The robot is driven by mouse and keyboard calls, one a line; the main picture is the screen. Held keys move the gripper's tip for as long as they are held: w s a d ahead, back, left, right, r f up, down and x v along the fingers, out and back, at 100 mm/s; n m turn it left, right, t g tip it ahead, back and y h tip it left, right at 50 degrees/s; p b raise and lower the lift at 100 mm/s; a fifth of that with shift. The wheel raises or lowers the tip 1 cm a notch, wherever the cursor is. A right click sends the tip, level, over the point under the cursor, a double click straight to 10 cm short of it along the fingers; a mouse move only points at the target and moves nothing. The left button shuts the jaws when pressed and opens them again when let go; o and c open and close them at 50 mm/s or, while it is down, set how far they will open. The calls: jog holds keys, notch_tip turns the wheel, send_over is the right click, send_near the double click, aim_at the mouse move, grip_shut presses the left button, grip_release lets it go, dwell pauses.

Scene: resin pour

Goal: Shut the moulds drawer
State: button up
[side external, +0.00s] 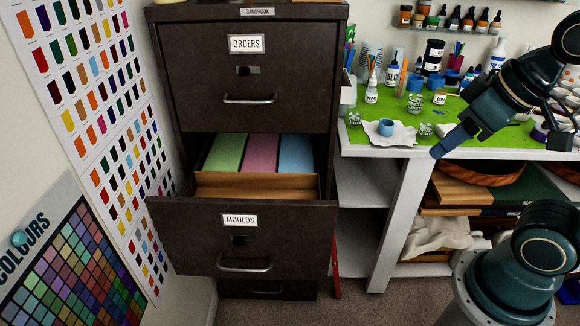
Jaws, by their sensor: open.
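The moulds drawer (195,238) is the lower labelled drawer of a dark brown cabinet (170,80). It is pulled well out, with its front standing forward of the cabinet. Its label reads MOULDS, and a metal bar handle (245,266) sits below it. Inside are green, pink and blue blocks behind a tan cardboard divider (255,187). My gripper (455,138) is open and empty at the right, in front of the bench edge. It is higher than the drawer front, well to its right, and touches nothing that I can see.
The orders drawer (200,70) above is shut. A white-framed bench (400,152) with a green mat, cups and bottles stands right of the cabinet, with loaded shelves below. Colour charts (85,100) cover the left wall. Carpet (345,308) shows in front, with free space between drawer and gripper.

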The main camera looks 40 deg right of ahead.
jog(key=shift+w, duration=0.5)
jog(key=c, duration=0.7)
jog(key=shift+n, duration=0.9)
jog(key=w, duration=0.3)
jog(key=w+f, duration=0.1)
jog(key=w, duration=0.2)
jog(key=w+f, duration=0.1)
jog(key=w, duration=0.2)
jog(key=shift+w+d+f, duration=0.15)
jog(key=shift+f, duration=0.05)
grip_shut()
jog(key=w+f+n+t, duration=0.1)
jog(key=w+f+n, duration=0.5)
jog(key=w+f, duration=1.3)
notch_tip(320, 180, down, 4)
jog(key=shift+w+f+t+h, duration=0.15)
jog(key=shift+w+t+h, duration=0.05)
jog(key=shift+t+h, duration=0.2)
